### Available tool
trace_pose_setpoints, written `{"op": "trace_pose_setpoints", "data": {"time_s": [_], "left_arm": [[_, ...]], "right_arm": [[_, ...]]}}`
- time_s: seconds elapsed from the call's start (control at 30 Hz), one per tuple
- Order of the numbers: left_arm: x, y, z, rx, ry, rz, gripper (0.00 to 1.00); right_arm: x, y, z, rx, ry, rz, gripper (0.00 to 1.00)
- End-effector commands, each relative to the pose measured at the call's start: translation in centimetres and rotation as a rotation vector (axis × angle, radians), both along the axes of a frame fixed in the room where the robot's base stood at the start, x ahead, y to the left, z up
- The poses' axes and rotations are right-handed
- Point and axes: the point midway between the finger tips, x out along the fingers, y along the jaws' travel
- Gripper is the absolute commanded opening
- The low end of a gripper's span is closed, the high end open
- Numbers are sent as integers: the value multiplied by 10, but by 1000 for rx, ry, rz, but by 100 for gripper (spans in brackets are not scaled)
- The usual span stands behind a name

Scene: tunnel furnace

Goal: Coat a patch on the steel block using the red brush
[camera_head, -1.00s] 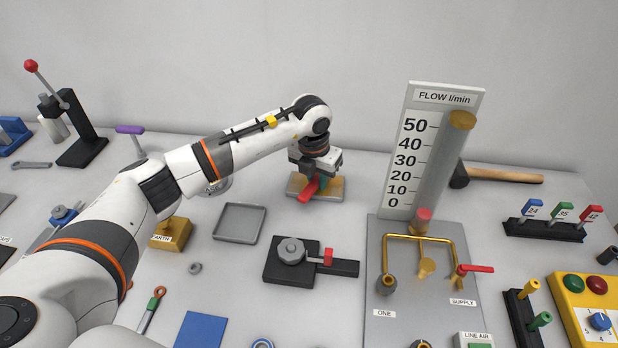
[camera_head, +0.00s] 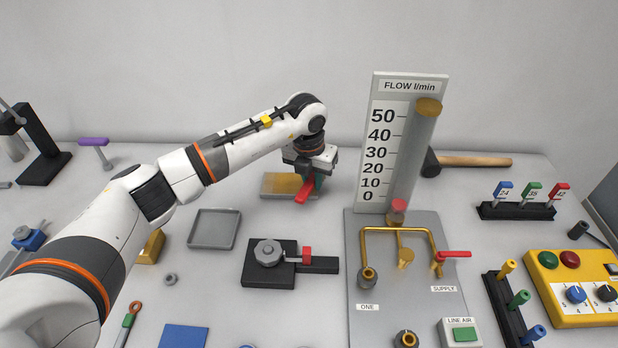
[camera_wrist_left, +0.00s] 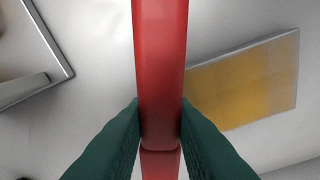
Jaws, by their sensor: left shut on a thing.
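The red brush (camera_head: 304,191) is clamped between the dark green fingers of my left gripper (camera_head: 312,182). Its red handle (camera_wrist_left: 160,70) runs up the middle of the left wrist view; its bristles are hidden. The steel block (camera_wrist_left: 290,100) lies flat near the back of the table, with a wide amber patch (camera_wrist_left: 240,85) over most of its top. In the head view the block's amber top (camera_head: 282,184) shows left of the gripper, which is at the block's right end. I cannot tell whether the brush touches it. My right gripper is not in view.
A flow meter board (camera_head: 374,150) stands close to the right of the gripper. An empty grey tray (camera_head: 237,230) and a black fixture with a grey knob (camera_head: 268,252) are in front. Bare table surrounds the block.

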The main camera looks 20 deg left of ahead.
Motion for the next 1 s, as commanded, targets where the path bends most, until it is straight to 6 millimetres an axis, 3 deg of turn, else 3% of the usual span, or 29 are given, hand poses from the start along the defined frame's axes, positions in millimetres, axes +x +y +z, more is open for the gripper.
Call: {"op": "trace_pose_setpoints", "data": {"time_s": [0.17, 0.7, 1.0], "left_arm": [[0, 0, 6, 0, -1, 0, 0], [0, 0, 58, 0, -1, -1, 0], [0, 0, 60, 0, 0, 0, 0]], "right_arm": [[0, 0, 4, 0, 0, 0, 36], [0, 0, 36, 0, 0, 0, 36], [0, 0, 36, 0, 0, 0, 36]]}}
